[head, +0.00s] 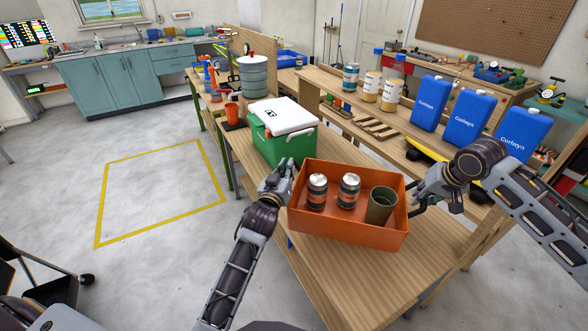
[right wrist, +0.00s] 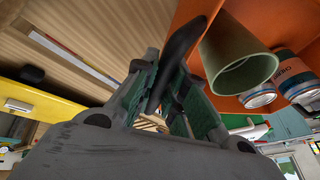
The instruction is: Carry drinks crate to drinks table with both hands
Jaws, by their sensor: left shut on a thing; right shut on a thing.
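The orange drinks crate (head: 345,228) is over the near wooden table (head: 375,285) in the head view. It holds two dark cans with orange bands, the left can (head: 317,192) and the right can (head: 349,191), and a green cup (head: 381,206). My left gripper (head: 288,180) is shut on the crate's left side. My right gripper (head: 414,198) is shut on the crate's right side. In the right wrist view the green cup (right wrist: 238,65) stands inside the crate beside the fingers. Whether the crate touches the table cannot be told.
A green cooler with a white lid (head: 282,133) stands behind the crate. Blue jugs (head: 466,122) and several cans stand on a shelf at the right. A yellow-taped floor area (head: 160,192) at the left is clear.

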